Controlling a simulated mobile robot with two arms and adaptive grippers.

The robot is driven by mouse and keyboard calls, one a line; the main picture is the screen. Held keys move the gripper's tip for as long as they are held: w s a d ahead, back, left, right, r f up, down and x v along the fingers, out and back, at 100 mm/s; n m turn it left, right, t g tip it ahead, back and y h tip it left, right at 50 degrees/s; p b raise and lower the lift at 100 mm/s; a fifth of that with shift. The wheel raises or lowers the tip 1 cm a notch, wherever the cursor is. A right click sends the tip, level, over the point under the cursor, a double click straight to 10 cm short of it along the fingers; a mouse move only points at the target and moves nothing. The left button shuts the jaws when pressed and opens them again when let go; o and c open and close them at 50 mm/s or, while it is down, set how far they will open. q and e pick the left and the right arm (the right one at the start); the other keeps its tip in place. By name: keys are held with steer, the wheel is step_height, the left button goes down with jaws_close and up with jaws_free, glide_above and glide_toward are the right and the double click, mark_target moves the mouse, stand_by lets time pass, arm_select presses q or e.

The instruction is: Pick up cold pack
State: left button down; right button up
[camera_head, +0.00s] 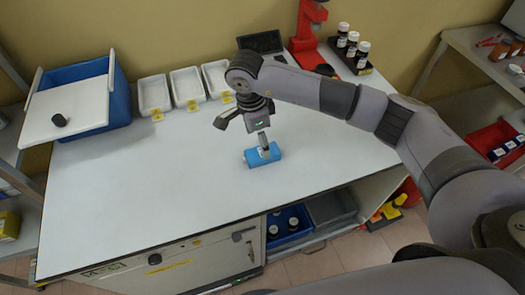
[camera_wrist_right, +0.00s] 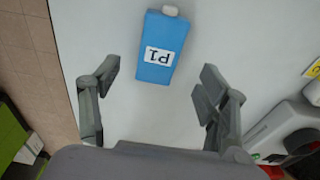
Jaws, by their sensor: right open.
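The cold pack (camera_head: 262,156) is a blue block with a white cap at one end. It lies on the white worktop, a little right of the middle. In the right wrist view my right gripper (camera_wrist_right: 157,88) is open and empty, and the pack lies beyond the fingertips, roughly in line with the gap. My left gripper is not in view.
A blue box (camera_head: 118,97) with a white lid (camera_head: 75,108) stands at the back left. White trays (camera_head: 187,86) line the wall. A red device (camera_head: 307,30) and a rack of bottles (camera_head: 350,60) stand back right. The worktop's left and front are clear.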

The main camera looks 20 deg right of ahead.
steer(key=f, duration=0.1)
steer(key=f+p, duration=0.2)
steer(key=f, duration=0.1)
steer(key=shift+d, duration=0.25)
steer(key=shift+f, duration=0.65)
steer(key=shift+c, duration=0.5)
steer(key=c, duration=1.2)
